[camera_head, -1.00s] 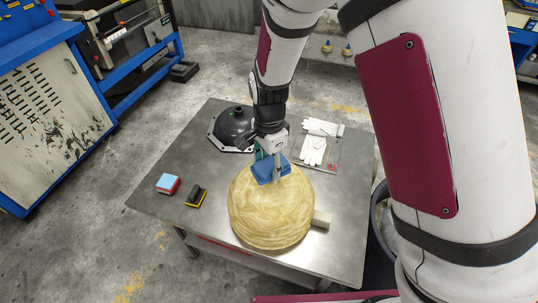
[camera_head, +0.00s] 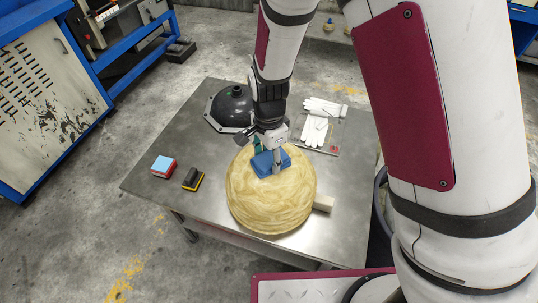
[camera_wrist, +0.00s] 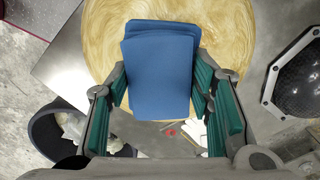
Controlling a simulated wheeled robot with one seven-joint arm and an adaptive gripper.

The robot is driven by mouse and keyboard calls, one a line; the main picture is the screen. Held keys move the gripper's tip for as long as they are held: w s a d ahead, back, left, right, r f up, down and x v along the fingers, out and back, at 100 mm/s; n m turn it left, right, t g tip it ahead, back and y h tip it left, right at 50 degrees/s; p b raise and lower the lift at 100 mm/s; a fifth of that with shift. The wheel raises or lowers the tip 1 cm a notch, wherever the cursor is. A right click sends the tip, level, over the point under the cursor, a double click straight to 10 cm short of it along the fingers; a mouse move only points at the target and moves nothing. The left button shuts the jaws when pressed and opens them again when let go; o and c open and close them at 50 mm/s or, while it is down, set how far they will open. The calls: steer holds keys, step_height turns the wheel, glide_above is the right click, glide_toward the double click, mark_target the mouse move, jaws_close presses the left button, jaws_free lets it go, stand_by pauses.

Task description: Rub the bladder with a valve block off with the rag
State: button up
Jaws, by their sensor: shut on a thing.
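The large tan, streaked dome-shaped bladder (camera_head: 270,205) sits on the metal table. A small pale block (camera_head: 323,204) stands at its right side and appears to be its valve block. My gripper (camera_head: 272,160) is shut on a folded blue rag (camera_head: 267,167) over the upper, far part of the dome. In the wrist view, the rag (camera_wrist: 160,65) lies between my green-padded fingers (camera_wrist: 160,85), with the tan bladder (camera_wrist: 230,25) behind it. The rag appears to touch the dome, but its underside is hidden.
The metal table (camera_head: 150,195) holds a black dome (camera_head: 232,108) at the back, white gloves (camera_head: 316,128) on a tray at back right, a red-and-blue sponge (camera_head: 163,166) and a black-and-yellow block (camera_head: 192,179) at left. A dark bin (camera_wrist: 65,130) stands beside the table.

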steer(key=shift+f, duration=0.6)
stand_by(0.7)
steer(key=shift+w+d+b, duration=0.2)
steer(key=shift+w+d, duration=0.05)
steer(key=shift+w, duration=0.4)
steer(key=shift+w+d+b, duration=0.2)
steer(key=shift+w+b, duration=0.05)
steer(key=shift+w, duration=0.35)
steer(key=shift+w+d+b, duration=0.2)
steer(key=shift+w+d, duration=0.05)
steer(key=shift+w, duration=0.4)
steer(key=shift+r, duration=0.1)
steer(key=shift+s+a+f+p, duration=0.1)
steer(key=shift+s+a+p, duration=0.15)
steer(key=shift+s+p, duration=0.35)
steer(key=shift+s+a+f+p, duration=0.1)
steer(key=shift+s+a+p, duration=0.15)
steer(key=shift+s, duration=0.5)
steer(key=shift+s+a+p, duration=0.2)
steer(key=shift+s+p, duration=0.3)
steer(key=shift+s, duration=0.2)
